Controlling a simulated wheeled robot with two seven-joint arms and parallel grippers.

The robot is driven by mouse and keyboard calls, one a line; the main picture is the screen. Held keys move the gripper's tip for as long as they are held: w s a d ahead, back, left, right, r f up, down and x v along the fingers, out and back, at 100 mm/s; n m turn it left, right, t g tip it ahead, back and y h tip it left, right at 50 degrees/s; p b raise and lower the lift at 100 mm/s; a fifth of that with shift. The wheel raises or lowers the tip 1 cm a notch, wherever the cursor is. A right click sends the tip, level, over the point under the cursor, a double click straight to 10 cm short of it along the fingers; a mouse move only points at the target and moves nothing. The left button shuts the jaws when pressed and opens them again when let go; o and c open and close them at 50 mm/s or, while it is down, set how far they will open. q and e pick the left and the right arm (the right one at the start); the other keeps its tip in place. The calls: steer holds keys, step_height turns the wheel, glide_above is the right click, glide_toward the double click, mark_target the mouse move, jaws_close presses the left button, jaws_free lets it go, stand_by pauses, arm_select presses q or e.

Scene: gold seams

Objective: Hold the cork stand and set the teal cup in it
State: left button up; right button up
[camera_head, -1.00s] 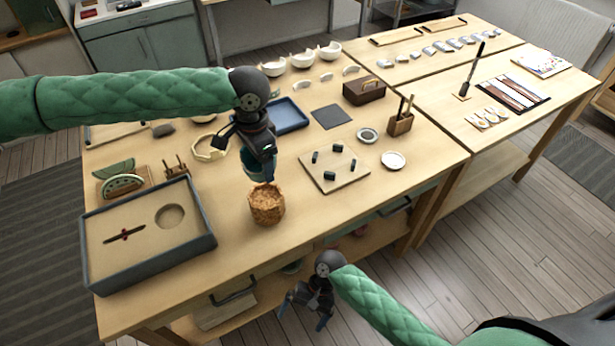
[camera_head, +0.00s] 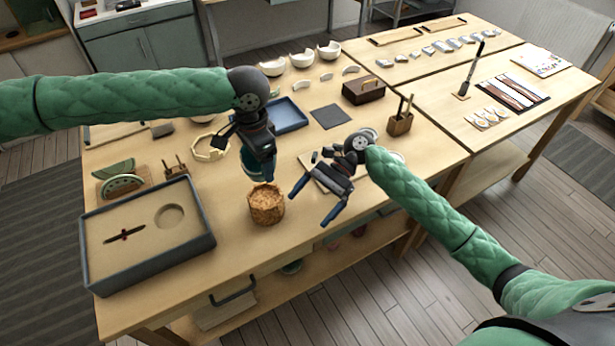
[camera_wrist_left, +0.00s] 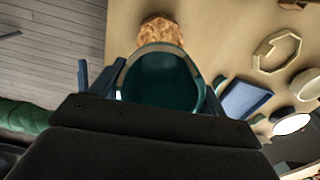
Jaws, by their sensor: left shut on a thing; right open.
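The cork stand (camera_head: 266,205) is a rough brown round block near the table's front edge. It also shows in the left wrist view (camera_wrist_left: 161,31), beyond the cup. My left gripper (camera_head: 262,178) points down above and just behind the stand, shut on the teal cup. The teal cup (camera_head: 250,165) is mostly hidden behind that gripper in the head view; in the left wrist view the cup (camera_wrist_left: 162,82) shows its open mouth between the fingers. Whether the cup touches the stand I cannot tell. My right gripper (camera_head: 312,205) is open and empty, just right of the stand.
A grey-blue tray box (camera_head: 205,245) with a round recess lies left of the stand. A board with dark pegs (camera_head: 310,165) is partly hidden behind my right gripper. A blue tray (camera_head: 288,116) and a cream ring (camera_head: 212,148) lie farther back. The table in front of the stand is narrow.

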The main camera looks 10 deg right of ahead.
mark_target(272, 201)
steer(key=w+m+t, duration=0.1)
steer(key=w, duration=0.1)
steer(key=w+m+t+y, duration=0.1)
steer(key=w, duration=0.2)
steer(key=w+m+t+y, duration=0.1)
steer(key=w, duration=0.2)
steer(key=shift+w+d+t, duration=0.2)
steer(key=shift+w+t, duration=0.05)
steer(key=shift+t, duration=0.15)
steer(key=shift+w+f, duration=0.1)
steer(key=shift+w, duration=0.05)
steer(key=x, duration=1.2)
